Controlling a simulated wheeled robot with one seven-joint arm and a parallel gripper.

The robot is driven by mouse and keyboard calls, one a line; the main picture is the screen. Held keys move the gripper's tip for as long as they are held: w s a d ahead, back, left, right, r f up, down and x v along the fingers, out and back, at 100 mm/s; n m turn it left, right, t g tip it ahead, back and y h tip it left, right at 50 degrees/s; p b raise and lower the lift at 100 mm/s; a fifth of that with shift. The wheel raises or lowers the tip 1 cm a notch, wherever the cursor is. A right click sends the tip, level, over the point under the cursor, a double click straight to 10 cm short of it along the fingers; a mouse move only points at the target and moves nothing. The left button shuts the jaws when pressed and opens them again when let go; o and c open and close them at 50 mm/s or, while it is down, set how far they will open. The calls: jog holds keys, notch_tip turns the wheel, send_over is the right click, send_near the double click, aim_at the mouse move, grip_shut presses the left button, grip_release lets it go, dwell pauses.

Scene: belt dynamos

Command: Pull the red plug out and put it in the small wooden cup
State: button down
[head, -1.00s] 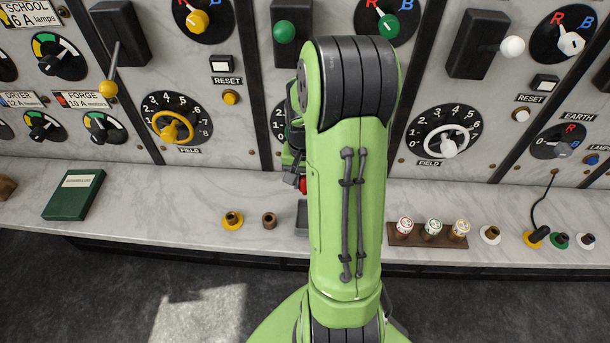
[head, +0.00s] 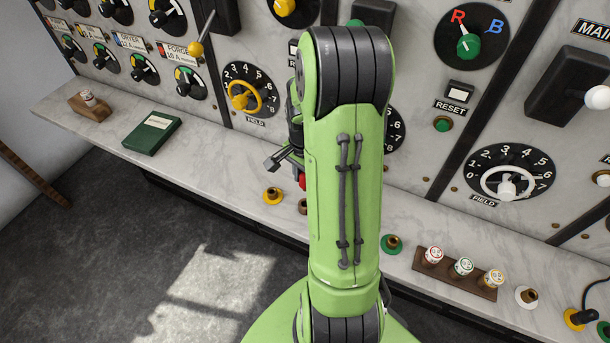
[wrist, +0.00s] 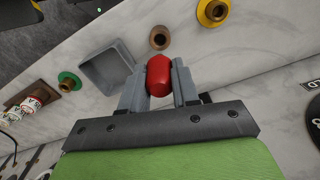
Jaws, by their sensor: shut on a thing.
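My gripper (wrist: 158,90) is shut on the red plug (wrist: 160,74), with one grey finger on each side of it. In the head view only a bit of the red plug (head: 302,181) shows at the left edge of my green arm. The small wooden cup (wrist: 160,38) is a brown round cup on the marble ledge, just beyond the plug in the wrist view. In the head view the cup (head: 302,206) is partly hidden by my arm. The plug looks apart from the cup, but its height above the ledge is hard to tell.
A grey square tray (wrist: 112,68) lies left of my gripper in the wrist view. A yellow-ringed socket (head: 272,196) and a green-ringed one (head: 391,244) flank the cup. A rack of fuses (head: 455,272) is right, a green book (head: 152,134) left. The switchboard rises behind.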

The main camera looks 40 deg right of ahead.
jog(key=shift+f+b, duration=2.25)
jog(key=shift+f, duration=0.6)
jog(key=shift+f+b, duration=1.7)
jog(key=shift+f, duration=0.1)
jog(key=c, duration=0.8)
grip_release()
jog(key=shift+o, duration=0.2)
jog(key=shift+r, duration=0.1)
notch_tip(320, 180, up, 16)
jog(key=p, duration=0.3)
jog(key=shift+f, duration=0.2)
